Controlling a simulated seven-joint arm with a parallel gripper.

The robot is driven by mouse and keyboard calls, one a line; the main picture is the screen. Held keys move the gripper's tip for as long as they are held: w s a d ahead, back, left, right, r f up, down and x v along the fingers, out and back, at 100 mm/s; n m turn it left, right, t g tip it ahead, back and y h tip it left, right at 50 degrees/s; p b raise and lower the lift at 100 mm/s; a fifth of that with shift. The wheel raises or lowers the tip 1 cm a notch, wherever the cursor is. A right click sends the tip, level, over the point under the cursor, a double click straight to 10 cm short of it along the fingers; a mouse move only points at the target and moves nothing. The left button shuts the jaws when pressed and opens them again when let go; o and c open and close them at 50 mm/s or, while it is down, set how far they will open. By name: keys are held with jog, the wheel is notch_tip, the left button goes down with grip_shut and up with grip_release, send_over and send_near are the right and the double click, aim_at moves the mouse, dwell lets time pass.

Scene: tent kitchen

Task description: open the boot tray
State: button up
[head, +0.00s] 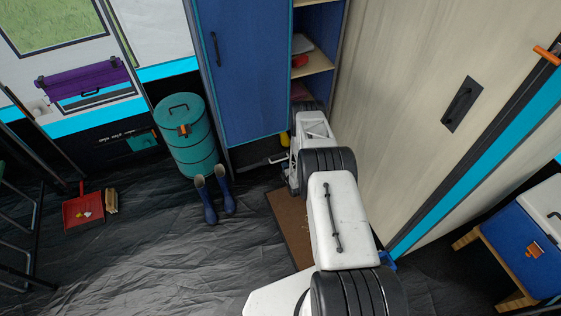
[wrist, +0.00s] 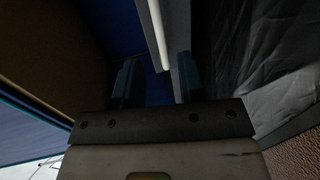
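The boot tray appears to be the low unit at the foot of the blue cabinet, with a pale bar (head: 265,161) along its front near the floor. Much of it is hidden behind my arm. In the wrist view a pale bar (wrist: 155,32) runs in from the top, between and beyond the fingers. My gripper (wrist: 156,78) is open, its two dark fingers well apart, with nothing clearly held. I cannot tell whether the fingers reach around the bar.
The blue cabinet door (head: 243,70) hangs above, beside open shelves (head: 312,62). Blue boots (head: 207,205) and a teal canister (head: 187,140) stand left of the cabinet. A brown mat (head: 287,225) lies under my arm; a pale panel (head: 415,90) rises right. The dark floor (head: 150,250) left is mostly clear.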

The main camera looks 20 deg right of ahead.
jog(key=shift+w, duration=0.15)
jog(key=shift+x, duration=3.7)
grip_shut()
